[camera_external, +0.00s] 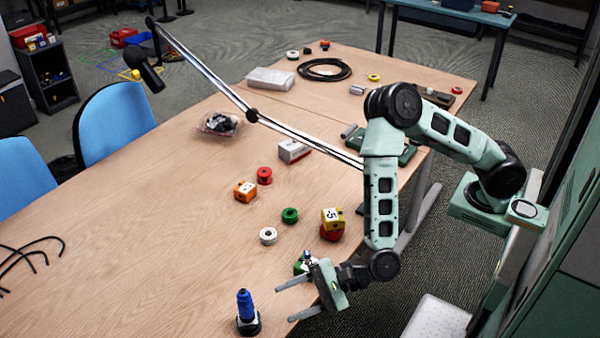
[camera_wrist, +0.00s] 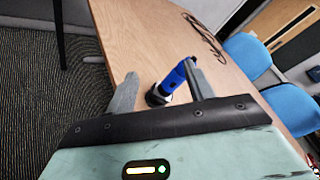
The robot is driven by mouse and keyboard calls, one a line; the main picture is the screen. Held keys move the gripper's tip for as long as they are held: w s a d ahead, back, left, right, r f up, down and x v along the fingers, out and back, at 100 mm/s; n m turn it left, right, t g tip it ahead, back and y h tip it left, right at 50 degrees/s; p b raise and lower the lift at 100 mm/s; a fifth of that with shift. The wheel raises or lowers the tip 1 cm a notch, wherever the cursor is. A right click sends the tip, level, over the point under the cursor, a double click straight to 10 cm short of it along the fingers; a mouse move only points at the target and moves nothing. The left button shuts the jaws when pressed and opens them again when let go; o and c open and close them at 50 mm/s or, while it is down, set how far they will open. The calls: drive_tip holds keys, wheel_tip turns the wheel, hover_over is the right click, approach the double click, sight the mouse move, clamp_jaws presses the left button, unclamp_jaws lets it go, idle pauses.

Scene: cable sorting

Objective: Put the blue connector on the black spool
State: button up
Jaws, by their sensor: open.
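The blue connector (camera_external: 245,303) stands upright on the black spool (camera_external: 249,326) near the front edge of the table. In the wrist view the connector (camera_wrist: 176,78) shows with its lower end at the black spool (camera_wrist: 156,97); how it seats there is too small to tell. My gripper (camera_external: 284,304) is open and empty, just right of the connector, with its fingers pointing at it. In the wrist view the gripper (camera_wrist: 160,88) has its fingers spread, with the connector beyond and between them, nearer the right finger.
A green-and-white block (camera_external: 303,266) with a small blue top stands close behind my gripper. Black cables (camera_external: 30,255) lie left. The table between is clear.

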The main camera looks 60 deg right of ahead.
drive_tip(key=s+d+r+n+g+h, duration=0.1)
drive_tip(key=s+d+n+g+h, duration=0.2)
drive_tip(key=d+n, duration=0.5)
drive_tip(key=s+d+r+n+g+h, duration=0.2)
drive_tip(key=d+n+h, duration=0.3)
drive_tip(key=d, duration=1.3)
drive_tip(key=s+d+r+n+g+h, duration=0.1)
drive_tip(key=s+d+n+g+h, duration=0.3)
drive_tip(key=d+n, duration=0.7)
drive_tip(key=shift+s+d+r, duration=0.2)
drive_tip(key=shift+d+r, duration=0.15)
drive_tip(key=shift+d, duration=0.65)
drive_tip(key=shift+r, duration=0.1)
wheel_tip(320, 180, up, 9)
drive_tip(key=p, duration=0.9)
drive_tip(key=shift+r+p, duration=0.2)
drive_tip(key=shift+p, duration=0.1)
